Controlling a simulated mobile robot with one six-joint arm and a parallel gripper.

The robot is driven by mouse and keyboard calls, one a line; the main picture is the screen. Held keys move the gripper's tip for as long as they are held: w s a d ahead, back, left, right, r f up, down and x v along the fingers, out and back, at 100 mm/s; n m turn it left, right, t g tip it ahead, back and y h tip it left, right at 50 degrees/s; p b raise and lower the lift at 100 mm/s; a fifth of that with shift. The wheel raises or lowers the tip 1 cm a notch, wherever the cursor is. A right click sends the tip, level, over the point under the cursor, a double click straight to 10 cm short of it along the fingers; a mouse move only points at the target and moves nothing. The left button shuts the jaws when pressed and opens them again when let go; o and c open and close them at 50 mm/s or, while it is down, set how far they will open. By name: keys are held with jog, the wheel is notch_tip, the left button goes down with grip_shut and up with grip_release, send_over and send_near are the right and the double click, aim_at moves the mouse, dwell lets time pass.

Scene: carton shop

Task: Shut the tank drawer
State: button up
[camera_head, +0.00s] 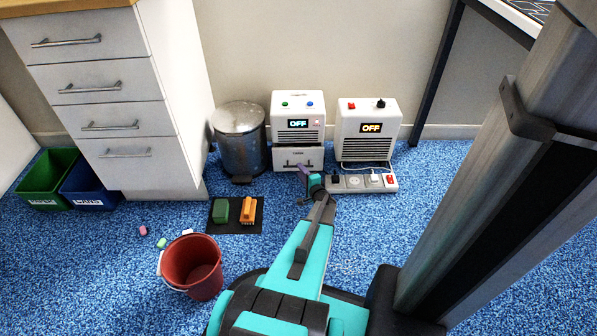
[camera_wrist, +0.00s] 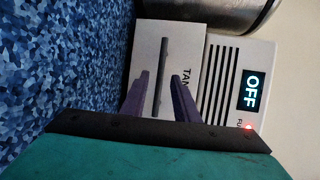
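The tank drawer (camera_head: 284,153) is the white lower front of a small white appliance (camera_head: 298,112) by the wall. Its front seems to stand slightly forward of the body, though how far is hard to tell. In the wrist view, turned sideways, the drawer front (camera_wrist: 184,48) shows its dark bar handle (camera_wrist: 164,58) and part of the label "TANK". My gripper (camera_wrist: 159,76) is open, with its two purple fingers apart on either side of the handle in that picture. Contact cannot be told. In the head view my gripper (camera_head: 303,171) is just before the drawer, partly hiding it.
A metal bin (camera_head: 239,140) stands left of the appliance. A second white heater-like unit (camera_head: 367,131) and a power strip (camera_head: 361,184) are on its right. A black mat (camera_head: 234,226) with sponge and brush and a red bucket (camera_head: 193,267) lie nearer on blue carpet.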

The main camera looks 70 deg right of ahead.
jog(key=shift+b+x, duration=0.3)
jog(key=shift+x, duration=1.1)
grip_shut()
